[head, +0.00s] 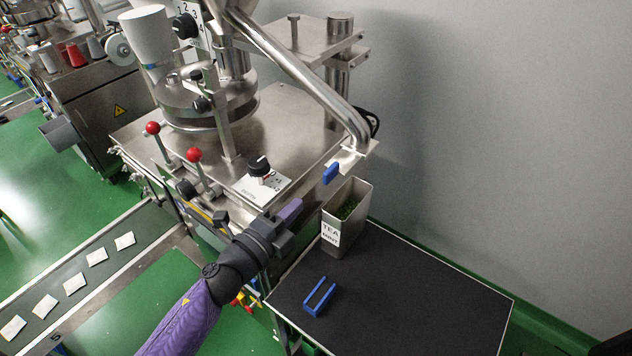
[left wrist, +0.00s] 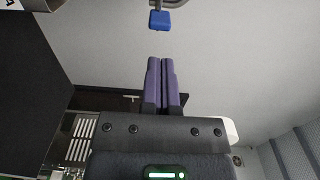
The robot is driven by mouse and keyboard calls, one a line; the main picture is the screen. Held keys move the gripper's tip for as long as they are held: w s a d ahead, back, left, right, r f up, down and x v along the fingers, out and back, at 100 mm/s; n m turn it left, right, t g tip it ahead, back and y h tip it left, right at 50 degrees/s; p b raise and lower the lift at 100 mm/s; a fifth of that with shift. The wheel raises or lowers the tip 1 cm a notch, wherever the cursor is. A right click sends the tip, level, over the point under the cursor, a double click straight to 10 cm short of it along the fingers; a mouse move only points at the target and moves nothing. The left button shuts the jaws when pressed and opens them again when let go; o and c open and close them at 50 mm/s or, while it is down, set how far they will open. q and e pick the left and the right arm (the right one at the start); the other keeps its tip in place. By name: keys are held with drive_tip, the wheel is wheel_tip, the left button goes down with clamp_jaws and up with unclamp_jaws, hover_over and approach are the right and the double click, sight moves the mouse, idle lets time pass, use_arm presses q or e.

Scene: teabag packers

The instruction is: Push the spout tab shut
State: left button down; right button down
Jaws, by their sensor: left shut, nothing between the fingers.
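The spout tab (head: 331,173) is a small blue block at the lower end of the steel spout pipe (head: 352,128). In the left wrist view the blue tab (left wrist: 160,20) shows at the top, straight ahead of the fingertips and apart from them. My left gripper (head: 293,209) is shut and empty, to the lower left of the tab in the head view. Its purple fingers (left wrist: 161,62) lie together in the left wrist view. My right gripper is in neither view.
A steel tin (head: 350,190) labelled TEA, with green leaves in it, stands below the spout on a black-topped table (head: 420,290). A blue U-shaped piece (head: 318,297) lies on that table. Red-knobbed levers (head: 194,155) and a dial (head: 260,166) are on the machine.

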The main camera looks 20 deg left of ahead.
sight(324, 179)
use_arm(q)
drive_tip(key=x, duration=0.6)
drive_tip(key=shift+w+d, duration=0.15)
drive_tip(key=shift+w, duration=0.25)
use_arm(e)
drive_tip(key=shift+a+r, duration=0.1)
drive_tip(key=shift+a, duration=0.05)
